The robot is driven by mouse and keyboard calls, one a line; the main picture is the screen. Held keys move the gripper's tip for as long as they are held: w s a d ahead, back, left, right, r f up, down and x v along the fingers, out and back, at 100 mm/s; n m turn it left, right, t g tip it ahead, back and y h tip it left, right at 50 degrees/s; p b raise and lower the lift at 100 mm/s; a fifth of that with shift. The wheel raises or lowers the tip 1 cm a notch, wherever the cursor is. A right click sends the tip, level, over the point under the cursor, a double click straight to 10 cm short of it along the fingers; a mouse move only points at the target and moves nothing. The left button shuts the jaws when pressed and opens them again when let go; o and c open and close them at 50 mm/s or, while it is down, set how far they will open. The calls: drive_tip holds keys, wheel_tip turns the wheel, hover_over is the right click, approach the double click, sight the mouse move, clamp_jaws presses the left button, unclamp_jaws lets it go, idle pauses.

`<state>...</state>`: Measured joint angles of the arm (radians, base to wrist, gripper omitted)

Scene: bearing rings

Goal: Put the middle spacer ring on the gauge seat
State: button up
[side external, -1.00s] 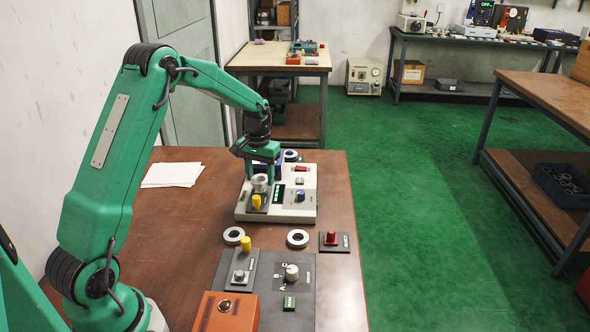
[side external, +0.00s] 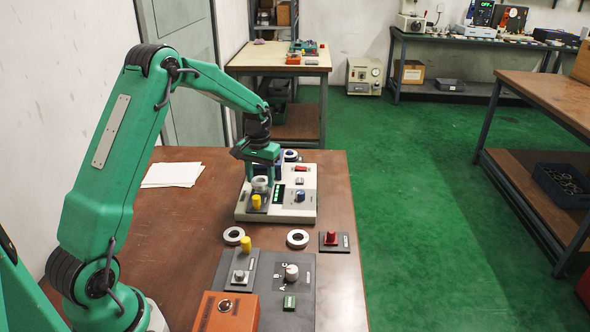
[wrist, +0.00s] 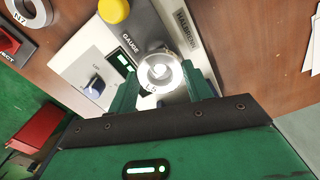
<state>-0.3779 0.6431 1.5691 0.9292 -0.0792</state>
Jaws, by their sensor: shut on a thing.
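My gripper (wrist: 161,85) is shut on a pale metal ring (wrist: 160,72), with one green finger on each side of it. In the side view my gripper (side external: 264,172) reaches down over the gauge unit (side external: 307,180), and the ring (side external: 260,184) is at the gauge seat behind the yellow knob (side external: 257,201). The seat under the ring is largely hidden, so I cannot tell whether the ring rests fully on it. The ring looks about level. The gauge's green display (wrist: 123,65) is lit.
Two more rings lie on the table, one left (side external: 233,236) and one right (side external: 297,238); another ring (side external: 291,155) lies behind the gauge unit. The table's left side is mostly clear.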

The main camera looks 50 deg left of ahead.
drive_tip(key=shift+f, duration=0.65)
idle(0.9)
drive_tip(key=o, duration=1.2)
drive_tip(key=shift+r, duration=3.7)
